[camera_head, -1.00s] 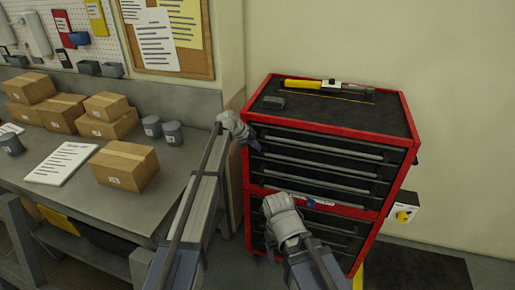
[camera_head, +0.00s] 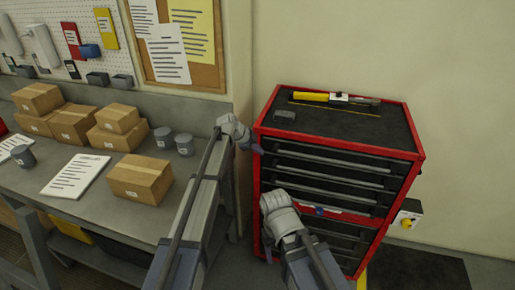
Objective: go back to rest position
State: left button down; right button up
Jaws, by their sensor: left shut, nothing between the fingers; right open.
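My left gripper (camera_head: 254,146) is shut and empty. In the head view it sits at the left edge of the red tool chest, near its upper drawers. My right gripper (camera_head: 276,203) is lower, in front of the chest's middle and lower drawers. It is open, with its fingers mostly hidden behind its own grey body. I see nothing held in it. I cannot tell whether either gripper touches the chest.
At left, a grey workbench (camera_head: 130,215) carries several cardboard boxes, grey cups and a paper sheet. A control box (camera_head: 408,215) is at right.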

pick_arm(q)
jog(key=shift+s+d, duration=0.1)
jog(key=shift+s, duration=0.05)
jog(key=s+a+f+n+g+y+b, duration=0.1)
jog(key=s+n, duration=0.4)
jog(key=s, duration=0.9)
jog(key=s+a+f+n+g+y+b, duration=0.2)
jog(key=s+f+n+y+b, duration=0.1)
jog(key=s, duration=1.1)
jog(key=s+a+f+n+g+y+b, duration=0.1)
jog(key=s+f+n, duration=0.6)
jog(key=s, duration=0.7)
jog(key=shift+s+a+n+g+y+b, duration=0.3)
jog(key=shift+a+n+y+b, duration=0.3)
jog(key=shift+a+y+b, duration=0.4)
jog(key=c, duration=1.6)
grip_release()
jog(key=shift+w+d, duration=0.1)
jog(key=shift+d, duration=0.1)
